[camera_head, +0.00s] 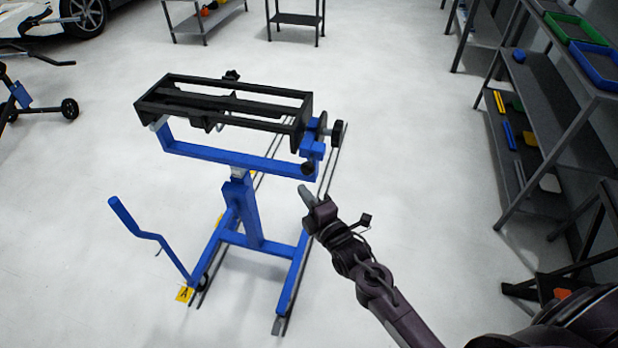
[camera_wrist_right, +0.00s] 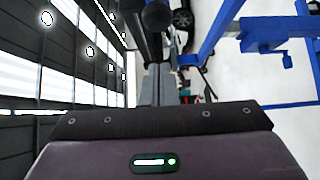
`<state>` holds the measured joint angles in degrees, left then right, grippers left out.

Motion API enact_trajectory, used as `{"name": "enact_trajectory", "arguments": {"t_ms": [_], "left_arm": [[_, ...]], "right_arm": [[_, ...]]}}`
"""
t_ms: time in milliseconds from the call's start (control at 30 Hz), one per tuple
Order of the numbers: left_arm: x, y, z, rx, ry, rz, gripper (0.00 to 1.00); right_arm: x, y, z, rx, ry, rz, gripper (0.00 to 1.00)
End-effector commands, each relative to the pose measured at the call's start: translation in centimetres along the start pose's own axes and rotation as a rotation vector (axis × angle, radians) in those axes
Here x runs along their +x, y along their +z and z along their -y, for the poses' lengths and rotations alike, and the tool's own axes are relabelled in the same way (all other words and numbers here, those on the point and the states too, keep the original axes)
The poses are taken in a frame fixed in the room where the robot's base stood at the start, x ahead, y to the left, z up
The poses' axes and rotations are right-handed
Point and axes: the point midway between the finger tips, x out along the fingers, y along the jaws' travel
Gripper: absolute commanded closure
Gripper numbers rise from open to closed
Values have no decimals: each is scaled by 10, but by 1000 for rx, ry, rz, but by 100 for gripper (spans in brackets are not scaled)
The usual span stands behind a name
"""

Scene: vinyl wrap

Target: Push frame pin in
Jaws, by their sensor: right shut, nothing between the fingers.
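The blue stand (camera_head: 240,205) carries a black rectangular frame (camera_head: 225,98) on its top bar. The frame pin looks to be the round black knob (camera_head: 307,169) at the right end of the blue bar, under the frame's corner. My right gripper (camera_head: 304,192) is shut and empty, just below and in front of that knob, with a small gap in the head view. In the right wrist view the grey shut fingers (camera_wrist_right: 157,85) point toward a round black knob (camera_wrist_right: 157,15) at the top. Whether they touch it I cannot tell. My left gripper is out of view.
Another black knob (camera_head: 337,131) sits at the frame's right end. A blue crank handle (camera_head: 140,228) sticks out at the stand's left. Shelves with trays (camera_head: 560,110) line the right side. The white floor (camera_head: 420,170) between stand and shelves is clear.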

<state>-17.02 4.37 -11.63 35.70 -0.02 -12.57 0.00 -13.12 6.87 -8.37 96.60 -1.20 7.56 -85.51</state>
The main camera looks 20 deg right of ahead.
Motion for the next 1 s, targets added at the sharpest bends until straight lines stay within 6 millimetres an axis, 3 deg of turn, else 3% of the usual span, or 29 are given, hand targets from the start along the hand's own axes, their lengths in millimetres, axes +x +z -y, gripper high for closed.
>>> {"name": "enact_trajectory", "arguments": {"t_ms": [33,267,667,1000], "left_arm": [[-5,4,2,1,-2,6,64],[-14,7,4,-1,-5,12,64],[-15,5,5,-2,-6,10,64],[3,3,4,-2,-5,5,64]], "right_arm": [[11,1,-4,2,2,0,100],[29,24,-2,0,0,1,100],[33,28,0,1,-1,-1,100],[56,51,2,-3,1,0,100]]}}
